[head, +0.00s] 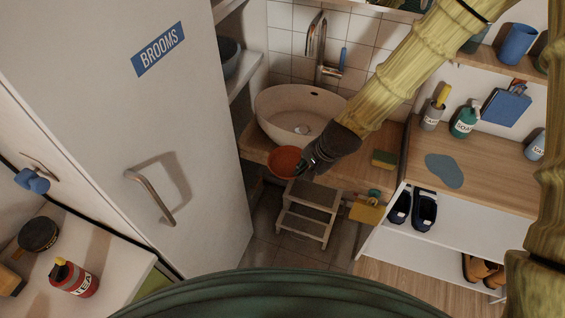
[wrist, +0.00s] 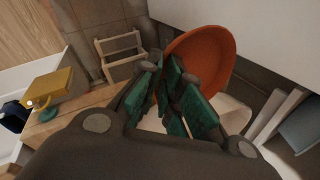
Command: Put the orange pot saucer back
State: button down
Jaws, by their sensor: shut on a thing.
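The orange pot saucer (head: 286,162) is a shallow round dish in front of the sink basin in the head view. It also shows, tilted, in the wrist view (wrist: 212,48). My gripper (head: 308,165) is shut on the saucer's rim. In the wrist view the green finger pads (wrist: 178,90) hold the near edge, and the fingers cover part of it. The saucer appears to be held in the air beside the counter edge; I cannot tell its exact height.
A small step stool (head: 308,208) stands below. The BROOMS cabinet (head: 140,120) is at left. Shelves with shoes (head: 425,208) and bottles (head: 464,122) are at right.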

jog(key=d+f+n+g+y, duration=0.1)
jog(key=d+f+n+g, duration=0.2)
jog(key=d+n, duration=0.5)
jog(key=d+f, duration=0.1)
jog(key=d, duration=0.5)
jog(key=shift+d+n, duration=0.2)
jog(key=shift+n, duration=0.1)
jog(key=shift+s, duration=0.1)
